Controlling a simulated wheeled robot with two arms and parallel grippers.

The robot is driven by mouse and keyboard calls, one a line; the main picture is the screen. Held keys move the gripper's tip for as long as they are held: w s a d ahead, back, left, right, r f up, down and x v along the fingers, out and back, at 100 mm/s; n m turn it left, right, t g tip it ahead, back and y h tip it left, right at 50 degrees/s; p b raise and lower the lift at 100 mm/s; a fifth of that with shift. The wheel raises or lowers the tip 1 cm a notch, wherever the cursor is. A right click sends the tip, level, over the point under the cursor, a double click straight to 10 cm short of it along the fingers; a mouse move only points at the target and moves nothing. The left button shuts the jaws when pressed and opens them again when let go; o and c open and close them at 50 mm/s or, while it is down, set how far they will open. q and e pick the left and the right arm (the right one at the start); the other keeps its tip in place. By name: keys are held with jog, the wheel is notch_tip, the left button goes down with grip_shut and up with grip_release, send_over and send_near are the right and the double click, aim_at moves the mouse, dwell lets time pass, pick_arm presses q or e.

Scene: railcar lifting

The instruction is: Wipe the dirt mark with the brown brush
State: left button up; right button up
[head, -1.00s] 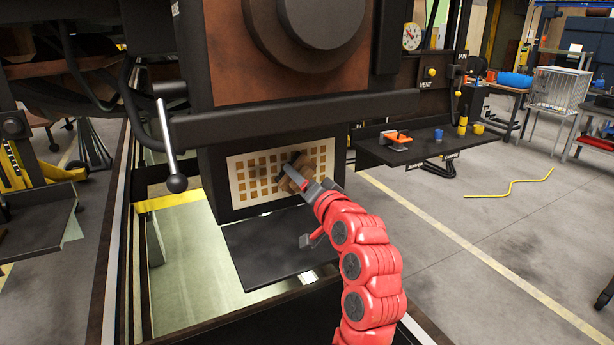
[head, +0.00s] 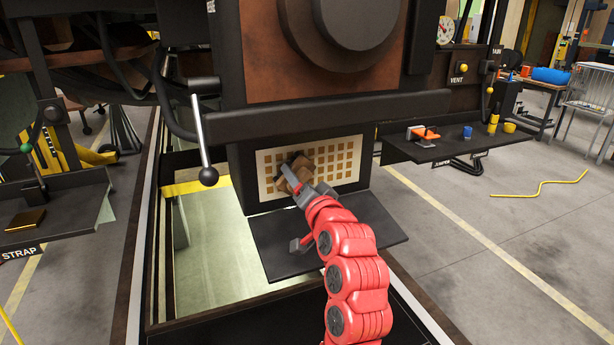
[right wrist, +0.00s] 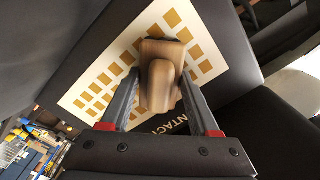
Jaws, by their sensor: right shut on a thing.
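The brown brush (right wrist: 160,80) is between the two fingers of my right gripper (right wrist: 163,105), which is shut on it. In the head view, the brush (head: 292,181) is over the left part of a white panel (head: 343,178) with rows of yellow-brown squares. My right gripper (head: 304,193) reaches it from below right. The brush covers some squares; I cannot tell whether it touches the panel. No separate dirt mark can be made out; it may be hidden behind the brush and gripper. My left gripper is not in view.
A dark plate (head: 270,243) juts out below the panel. A lever with a ball end (head: 207,176) hangs left of it. A shelf (head: 452,149) with an orange clamp and cups is at right. A left shelf (head: 70,210) holds a gold block.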

jog(key=shift+s+a+p, duration=0.3)
jog(key=shift+a, duration=0.6)
jog(key=shift+s+a+p, duration=0.3)
jog(key=shift+a, duration=0.6)
jog(key=shift+s+d, duration=0.1)
jog(key=v, duration=0.6)
jog(key=p+v, duration=0.3)
jog(key=p, duration=0.6)
jog(key=shift+r+p, duration=0.1)
jog(key=shift+p, duration=0.3)
